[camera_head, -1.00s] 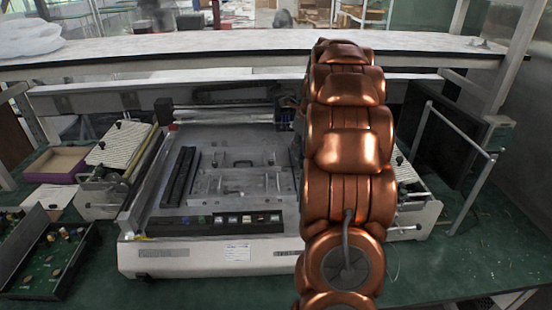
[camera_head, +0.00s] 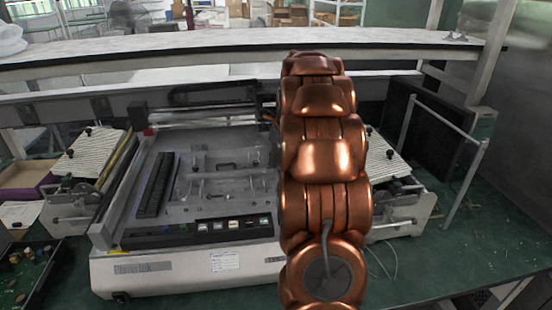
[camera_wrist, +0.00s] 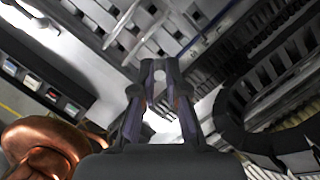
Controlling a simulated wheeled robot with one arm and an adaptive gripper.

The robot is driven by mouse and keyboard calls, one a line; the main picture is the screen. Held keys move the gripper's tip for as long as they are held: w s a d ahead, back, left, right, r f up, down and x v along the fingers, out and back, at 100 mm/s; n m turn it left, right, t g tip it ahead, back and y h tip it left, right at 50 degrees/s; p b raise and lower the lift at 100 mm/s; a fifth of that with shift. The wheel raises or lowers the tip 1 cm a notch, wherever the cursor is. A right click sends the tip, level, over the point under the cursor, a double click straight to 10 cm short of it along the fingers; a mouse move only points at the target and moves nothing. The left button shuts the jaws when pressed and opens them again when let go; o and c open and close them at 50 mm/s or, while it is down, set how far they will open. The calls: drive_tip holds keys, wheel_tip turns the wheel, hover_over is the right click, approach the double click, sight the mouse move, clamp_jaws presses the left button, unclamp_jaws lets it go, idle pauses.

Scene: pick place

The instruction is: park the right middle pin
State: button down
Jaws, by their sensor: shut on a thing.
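The printer-like machine (camera_head: 180,262) stands on the green bench with a grey flat bed (camera_head: 210,160). Small upright pins (camera_head: 201,188) show on the bed; which is the right middle pin I cannot tell in the head view. My arm hides the bed's right part and my gripper there. A small pale round thing, seemingly a pin (camera_wrist: 160,76), shows between the fingertips. Whether it stands in the bed or is lifted I cannot tell.
A row of buttons (camera_head: 215,226) runs along the machine's front, and a black slotted bar (camera_head: 155,185) lies on the bed's left. A feeder with a ribbed pale top (camera_head: 88,153) stands to the left. A shelf (camera_head: 200,50) spans the back, and a metal frame (camera_head: 408,130) stands right.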

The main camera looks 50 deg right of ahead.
drive_tip(key=shift+f+b, duration=1.8)
drive_tip(key=shift+f, duration=0.75)
drive_tip(key=shift+f+p, duration=0.65)
drive_tip(key=shift+f, duration=0.1)
drive_tip(key=shift+f+p, duration=0.1)
drive_tip(key=shift+p, duration=0.65)
drive_tip(key=c, duration=1.1)
unclamp_jaws()
drive_tip(key=shift+c, duration=0.3)
drive_tip(key=c, duration=0.3)
